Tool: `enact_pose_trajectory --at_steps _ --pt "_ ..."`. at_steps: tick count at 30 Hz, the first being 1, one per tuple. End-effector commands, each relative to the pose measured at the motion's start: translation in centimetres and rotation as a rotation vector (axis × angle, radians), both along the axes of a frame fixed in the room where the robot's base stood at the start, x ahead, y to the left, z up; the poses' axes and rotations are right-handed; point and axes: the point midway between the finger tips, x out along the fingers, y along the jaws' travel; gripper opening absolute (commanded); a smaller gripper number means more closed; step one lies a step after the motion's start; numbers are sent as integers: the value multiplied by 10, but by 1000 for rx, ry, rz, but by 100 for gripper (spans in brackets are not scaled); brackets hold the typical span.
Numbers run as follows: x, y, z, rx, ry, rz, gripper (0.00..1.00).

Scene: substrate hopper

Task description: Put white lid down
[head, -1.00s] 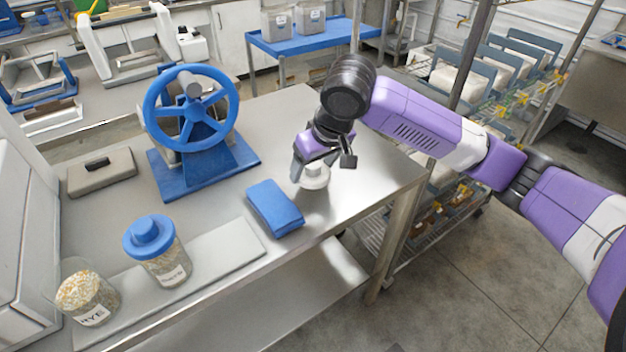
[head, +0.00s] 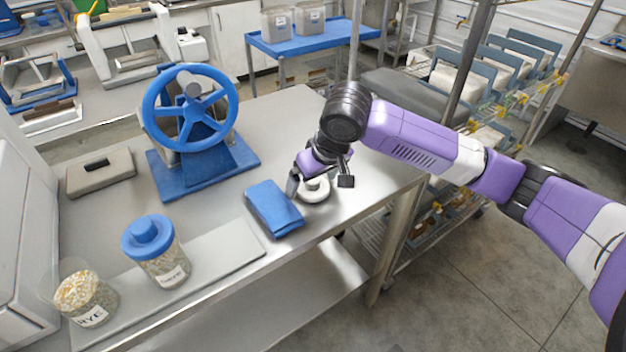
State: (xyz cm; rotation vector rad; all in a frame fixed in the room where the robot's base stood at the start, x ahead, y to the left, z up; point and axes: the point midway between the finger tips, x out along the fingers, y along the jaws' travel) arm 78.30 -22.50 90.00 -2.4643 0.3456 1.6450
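The white lid (head: 314,190), a small round disc with a raised knob, is on or just above the bare metal bench top, right of the folded blue cloth (head: 273,208). My gripper (head: 305,184) is low over the lid, pointing down. One dark finger shows at the lid's left side, close to the cloth. The other finger is hidden or cannot be made out, so I cannot tell whether the grip on the lid is closed.
A blue-lidded jar (head: 157,254) and an open jar of grain (head: 86,297) stand front left on a pale board (head: 217,254). A blue handwheel device (head: 190,110) and a grey case (head: 101,173) are behind. The bench's right edge is near my gripper.

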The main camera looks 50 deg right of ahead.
Motion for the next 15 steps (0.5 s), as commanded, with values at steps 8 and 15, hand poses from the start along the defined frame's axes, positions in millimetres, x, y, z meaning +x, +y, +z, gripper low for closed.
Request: enact_pose_trajectory --at_steps 8,15 --pt "0 0 4 -1 -1 0 95" --pt "-13 4 38 -1 -4 1 95"
